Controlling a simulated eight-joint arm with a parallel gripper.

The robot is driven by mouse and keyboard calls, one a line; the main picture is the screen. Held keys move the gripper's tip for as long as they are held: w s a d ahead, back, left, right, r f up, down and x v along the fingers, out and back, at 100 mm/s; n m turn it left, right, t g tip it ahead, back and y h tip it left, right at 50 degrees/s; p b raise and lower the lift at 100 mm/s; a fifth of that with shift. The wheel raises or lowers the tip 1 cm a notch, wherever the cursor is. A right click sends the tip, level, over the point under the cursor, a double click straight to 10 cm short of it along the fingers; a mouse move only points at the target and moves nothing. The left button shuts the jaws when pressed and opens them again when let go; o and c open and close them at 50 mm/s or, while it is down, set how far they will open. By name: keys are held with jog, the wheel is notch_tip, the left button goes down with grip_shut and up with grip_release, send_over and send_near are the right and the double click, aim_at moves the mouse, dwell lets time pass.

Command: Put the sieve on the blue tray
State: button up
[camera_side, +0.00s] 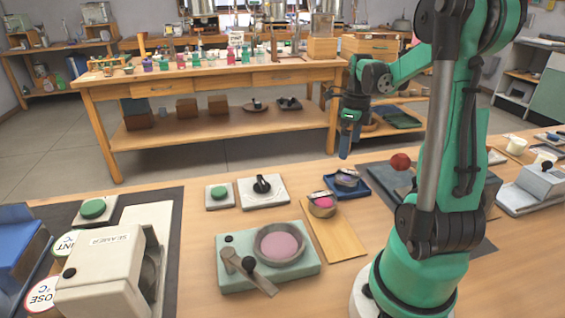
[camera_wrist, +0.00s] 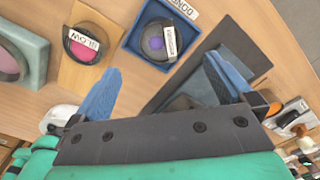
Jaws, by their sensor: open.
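The blue tray (camera_side: 361,190) lies on the front table, and it shows in the wrist view (camera_wrist: 132,42). A round, dark-rimmed dish that looks like the sieve (camera_wrist: 152,50) sits inside the tray, with a purple spot in its middle and a white label at its edge. The dish also shows in the side view (camera_side: 347,180), where it is small. My gripper (camera_side: 345,148) hangs above the tray, apart from it, pointing down. Its blue fingers are spread and nothing is between them.
A green block with a pink-filled pan (camera_side: 279,245) is in front. A dark mat (camera_side: 378,177) and red ball (camera_side: 400,161) are right of the tray.

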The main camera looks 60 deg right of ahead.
jog(key=w+a+r+n+t+h, duration=0.1)
jog(key=w+a+r+n, duration=0.35)
jog(key=a+n, duration=0.2)
jog(key=w+a+n+t, duration=0.1)
jog(key=a+n+t, duration=0.2)
jog(key=a+n, duration=0.7)
jog(key=w+a+n+t+y, duration=0.1)
jog(key=w+a+n+t, duration=0.1)
jog(key=a+n, duration=0.8)
jog(key=f+n+t, duration=0.1)
jog(key=n, duration=0.8)
jog(key=shift+a, duration=0.25)
jog(key=shift+n, duration=0.25)
